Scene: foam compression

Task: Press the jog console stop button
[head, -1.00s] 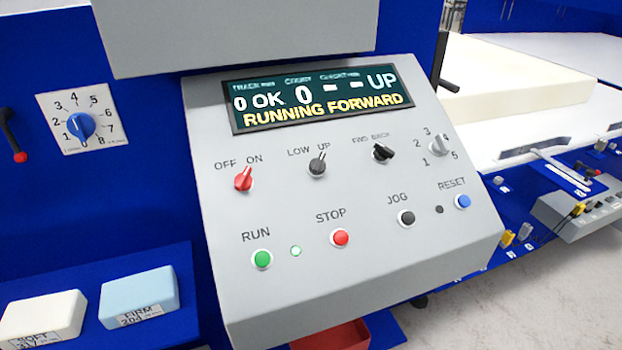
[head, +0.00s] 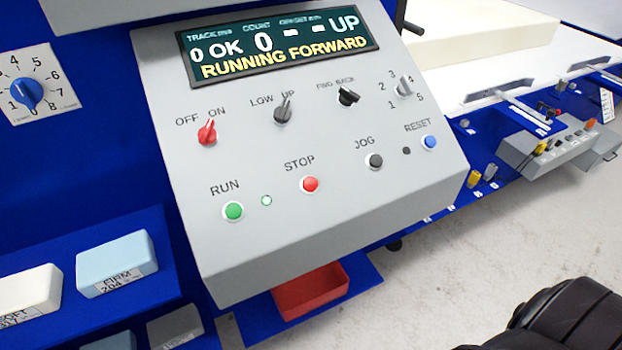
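The jog console (head: 300,225) is a grey sloped box in the middle of the head view. Its red stop button (head: 310,184) sits under the label STOP, between the green run button (head: 233,211) and the black jog button (head: 375,161). A lit green lamp (head: 266,200) is beside the run button. The display (head: 280,45) reads "0 OK 0 -- UP" and "RUNNING FORWARD". Nothing covers or touches the stop button. A black part, apparently of my own arm, shows at the lower right. Neither gripper's fingers are in view.
A blue reset button (head: 429,142) and several selector knobs share the panel. A red tray (head: 311,290) is below the console. Foam samples, including a light blue block (head: 117,262), stand on a blue shelf at lower left. A white foam slab (head: 480,35) lies at upper right.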

